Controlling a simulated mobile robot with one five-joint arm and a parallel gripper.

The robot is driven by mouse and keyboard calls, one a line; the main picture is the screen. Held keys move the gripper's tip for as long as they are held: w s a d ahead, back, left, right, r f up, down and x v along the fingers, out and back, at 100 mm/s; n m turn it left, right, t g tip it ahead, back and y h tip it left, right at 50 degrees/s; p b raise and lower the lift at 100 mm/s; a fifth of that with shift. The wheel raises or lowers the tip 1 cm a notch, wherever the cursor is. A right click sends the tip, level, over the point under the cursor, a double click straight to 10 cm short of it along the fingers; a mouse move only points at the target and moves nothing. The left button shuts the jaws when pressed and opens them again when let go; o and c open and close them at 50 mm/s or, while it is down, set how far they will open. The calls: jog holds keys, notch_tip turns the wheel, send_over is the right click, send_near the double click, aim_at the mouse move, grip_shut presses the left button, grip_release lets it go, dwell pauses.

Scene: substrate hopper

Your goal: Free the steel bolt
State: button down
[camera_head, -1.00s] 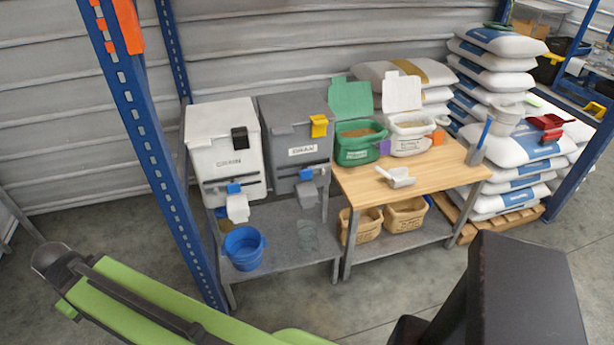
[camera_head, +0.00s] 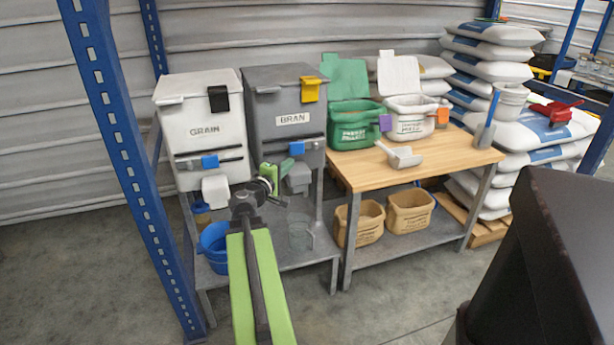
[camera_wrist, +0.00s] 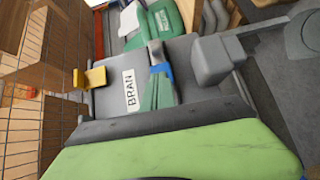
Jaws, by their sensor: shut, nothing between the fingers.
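No part in view can be told for sure as the steel bolt. The grey bran hopper (camera_head: 288,108) has a dark horizontal slot or bar across its front, with a blue piece on it. In the wrist view the hopper lies sideways, with its BRAN label (camera_wrist: 130,90) and the blue piece (camera_wrist: 160,68) in front of my gripper. My gripper (camera_head: 284,167) is shut and empty at the hopper's lower front, above its grey spout (camera_head: 299,178). Its green fingers (camera_wrist: 161,92) overlap the slot and blue piece; I cannot tell whether they touch.
The white grain hopper (camera_head: 200,110) stands left, with a blue bucket (camera_head: 213,250) below. A yellow latch (camera_head: 311,89) sits on the bran hopper's lid edge. The wooden table (camera_head: 370,177) at right bears tubs and a scoop (camera_head: 402,157). A blue post (camera_head: 125,170) stands at left.

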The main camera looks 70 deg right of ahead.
aim_at(312, 146)
jog(key=shift+s+d+r, duration=0.1)
jog(key=shift+s+d, duration=0.4)
jog(key=shift+s, duration=0.2)
jog(key=d, duration=0.6)
jog(key=s+d, duration=0.1)
jog(key=d, duration=0.3)
jog(key=shift+w+n, duration=0.1)
jog(key=shift+n, duration=0.2)
